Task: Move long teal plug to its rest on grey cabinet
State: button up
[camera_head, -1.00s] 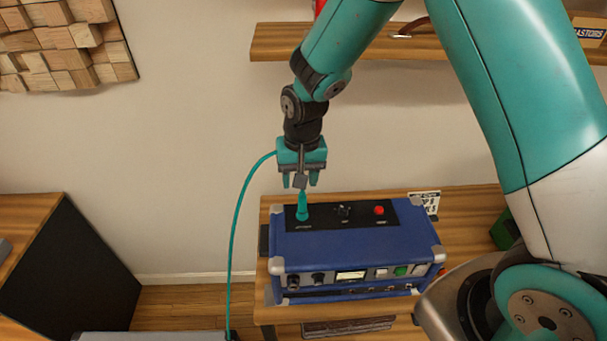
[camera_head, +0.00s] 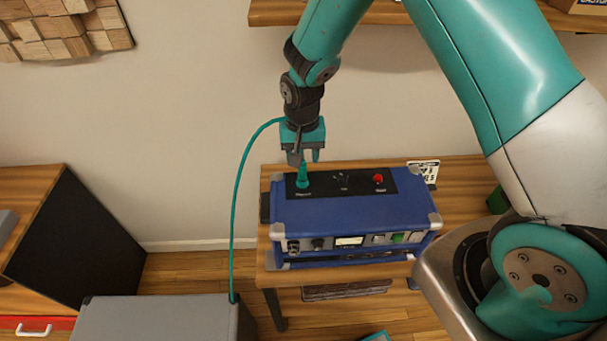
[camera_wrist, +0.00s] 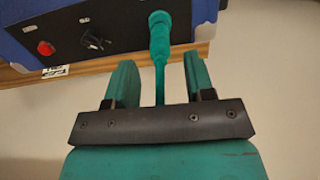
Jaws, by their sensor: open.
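The long teal plug (camera_head: 303,178) stands upright in the left socket on the top panel of the blue amp (camera_head: 355,212). It also shows in the wrist view (camera_wrist: 159,32), its thin upper part running between the fingers. My gripper (camera_head: 304,157) is right above the plug, pointing down. Its two teal fingers (camera_wrist: 157,68) are open, one on each side of the thin part, with gaps visible. A teal cable (camera_head: 238,190) arcs from behind my gripper down to the grey cabinet (camera_head: 160,318) at the lower left. The rest on the cabinet cannot be made out.
The amp stands on a wooden table (camera_head: 465,170). A red button (camera_head: 378,178) and a small switch (camera_head: 343,178) are right of the plug. A card (camera_head: 424,170) stands behind the amp. A dark-sided wooden unit (camera_head: 75,235) is at left; a shelf (camera_head: 400,18) is above.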

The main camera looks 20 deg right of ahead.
aim_at(303, 180)
notch_tip(303, 180, down, 6)
jog(key=b, duration=0.4)
jog(key=shift+f, duration=0.25)
jog(key=shift+s, duration=0.1)
dwell(0.5)
jog(key=shift+f, duration=0.1)
grip_shut()
jog(key=shift+r+p, duration=2.1)
jog(key=shift+r, duration=1.05)
